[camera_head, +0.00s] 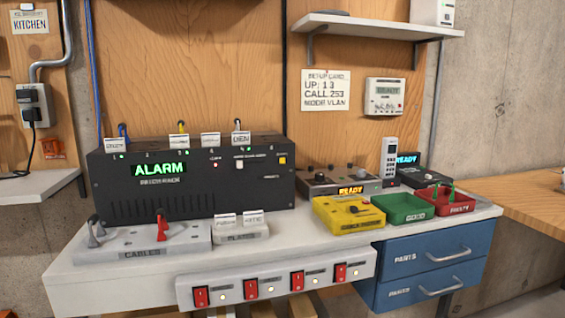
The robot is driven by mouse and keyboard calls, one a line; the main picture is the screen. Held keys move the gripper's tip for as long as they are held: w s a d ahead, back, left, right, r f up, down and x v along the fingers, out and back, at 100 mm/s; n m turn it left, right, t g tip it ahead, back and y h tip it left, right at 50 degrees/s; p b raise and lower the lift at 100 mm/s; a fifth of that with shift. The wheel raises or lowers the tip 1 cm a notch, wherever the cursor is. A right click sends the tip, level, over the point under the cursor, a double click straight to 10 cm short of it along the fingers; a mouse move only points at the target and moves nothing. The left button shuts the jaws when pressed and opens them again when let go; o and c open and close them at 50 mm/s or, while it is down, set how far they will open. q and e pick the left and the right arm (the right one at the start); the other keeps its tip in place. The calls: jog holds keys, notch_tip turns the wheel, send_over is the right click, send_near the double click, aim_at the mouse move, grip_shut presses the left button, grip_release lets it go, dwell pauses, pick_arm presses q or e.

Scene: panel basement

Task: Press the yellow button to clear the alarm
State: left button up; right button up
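A black panel box (200,183) stands on the left part of the workbench, with a lit green display (160,169) reading ALARM. A small yellow square button (282,160) sits near the upper right of its front face, with a tiny label below it. A red light (216,165) and a white switch or button (240,164) are to its left on the same face. Nothing covers the yellow button. Neither of my grippers is in view.
A cable tray (150,243) and a label tray (240,235) stand in front of the box. Red switches (250,290) line the front edge.

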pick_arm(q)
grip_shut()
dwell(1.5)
